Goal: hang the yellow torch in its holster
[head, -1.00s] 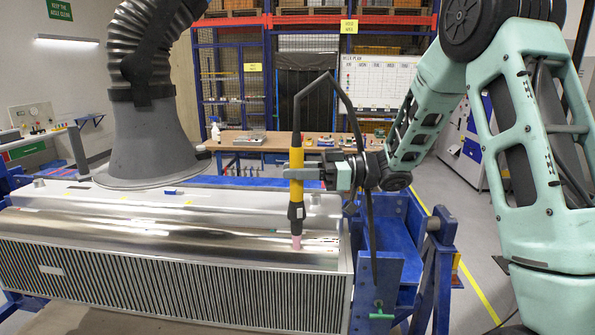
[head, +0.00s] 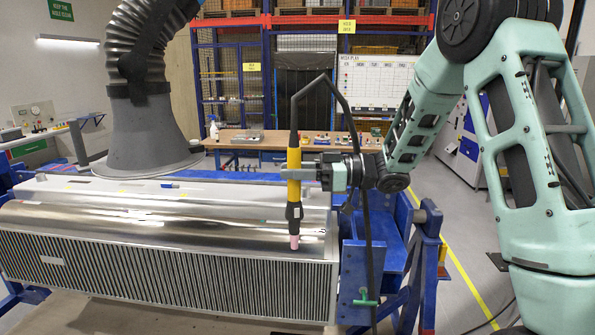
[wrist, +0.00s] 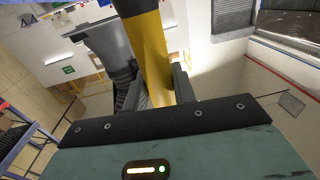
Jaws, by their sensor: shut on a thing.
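The yellow torch (head: 294,190) stands upright in the head view, with a black lower part, a pink nozzle tip at the bottom and a black cable looping up from its top and down to the right. My gripper (head: 296,174) is shut on its yellow handle, coming from the right. The nozzle is in front of or just over the shiny metal part; I cannot tell whether it touches. In the wrist view the yellow handle (wrist: 154,60) runs between my fingers. I cannot make out the holster in either view.
A long finned metal workpiece (head: 170,270) lies on a blue jig frame (head: 395,270) in front of me. A grey extraction hood (head: 147,130) hangs over its left part. A wooden bench (head: 245,145) stands behind. The torch cable (head: 369,255) hangs past the jig's right end.

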